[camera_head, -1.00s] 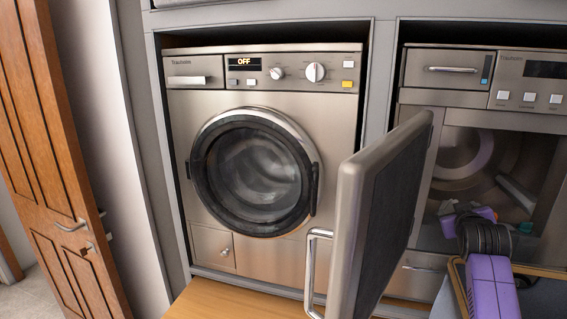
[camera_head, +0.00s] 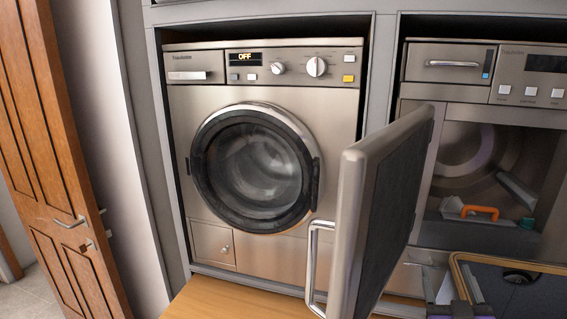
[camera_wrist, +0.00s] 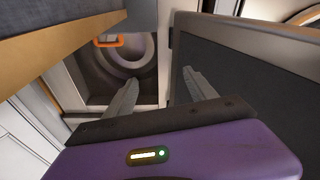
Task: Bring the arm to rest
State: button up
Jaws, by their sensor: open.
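My gripper (camera_wrist: 163,90) is open and empty in the wrist view, its two grey fingers apart and pointing toward the open right-hand machine. In the head view my gripper (camera_head: 450,284) shows at the lower right, partly cut off by the frame edge. It is outside the machine, to the right of the open door (camera_head: 385,215). The door panel also stands close to the right finger in the wrist view (camera_wrist: 255,85). An orange handle-shaped thing (camera_head: 470,211) lies inside the right-hand machine, apart from my gripper; it also shows in the wrist view (camera_wrist: 108,41).
A closed washing machine (camera_head: 212,225) with an "OFF" display stands in the middle. The right-hand machine (camera_head: 449,80) has its front open. A dark surface with a wooden edge (camera_head: 520,264) lies at the lower right. A wooden door (camera_head: 50,170) is at far left.

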jog(key=s+a+f+g+y+b, duration=0.1)
jog(key=s+a+f, duration=0.3)
jog(key=s, duration=1.1)
jog(key=s+a+f+g+y+b, duration=0.1)
jog(key=s+a+f, duration=0.4)
jog(key=s, duration=1)
jog(key=s+a+f+g+y+b, duration=0.2)
jog(key=s+a, duration=0.4)
jog(key=s, duration=0.9)
notch_tip(320, 180, down, 2)
jog(key=shift+f+y, duration=0.2)
jog(key=shift+y, duration=0.3)
jog(key=shift+s, duration=0.1)
jog(key=shift+c, duration=0.5)
